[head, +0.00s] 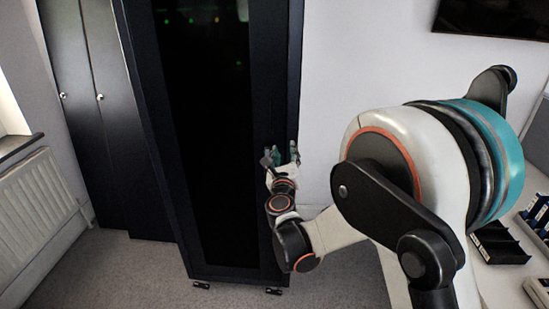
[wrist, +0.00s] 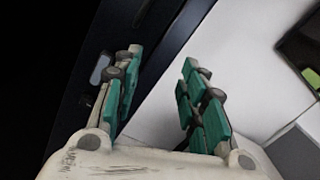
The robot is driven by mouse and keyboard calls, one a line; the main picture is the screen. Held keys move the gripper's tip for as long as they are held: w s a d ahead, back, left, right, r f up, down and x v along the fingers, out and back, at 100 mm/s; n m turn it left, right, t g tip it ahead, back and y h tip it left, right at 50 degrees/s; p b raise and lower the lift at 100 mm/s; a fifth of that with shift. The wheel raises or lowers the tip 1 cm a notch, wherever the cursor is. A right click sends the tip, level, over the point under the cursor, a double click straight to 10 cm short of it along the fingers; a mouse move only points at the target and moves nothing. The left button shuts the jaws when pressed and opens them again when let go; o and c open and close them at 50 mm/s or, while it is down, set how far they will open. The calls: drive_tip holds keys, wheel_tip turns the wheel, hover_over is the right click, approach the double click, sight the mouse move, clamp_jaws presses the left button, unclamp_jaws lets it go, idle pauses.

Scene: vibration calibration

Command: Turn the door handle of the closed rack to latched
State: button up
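The closed rack (head: 213,273) is a tall black cabinet with a dark glass door (head: 210,150), in the left middle of the head view. My gripper (head: 282,157) is at the right edge of the door, about halfway up. In the wrist view my gripper (wrist: 160,85) is open, its two teal-padded fingers apart with nothing seen between them. A small grey rounded piece (wrist: 99,69), apparently part of the door handle, shows on the dark door frame just left of the left finger. The finger hides part of it, so I cannot tell its angle or whether they touch.
Dark lockers (head: 85,110) stand left of the rack, and a white radiator (head: 37,225) is at the far left. A desk with black trays (head: 500,243) is at the right. A screen (head: 495,18) hangs on the wall. Grey carpet lies clear before the rack.

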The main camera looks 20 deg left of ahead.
drive_tip(key=s+a+f+m, duration=0.4)
drive_tip(key=a+f, duration=0.2)
drive_tip(key=f, duration=0.2)
drive_tip(key=shift+g+h, duration=0.3)
drive_tip(key=b+x, duration=0.2)
drive_tip(key=x, duration=0.5)
drive_tip(key=b+x, duration=0.1)
drive_tip(key=x, duration=0.6)
drive_tip(key=shift+a+f+b, duration=0.15)
drive_tip(key=shift+f+b, duration=0.1)
drive_tip(key=shift+b, duration=0.15)
clamp_jaws()
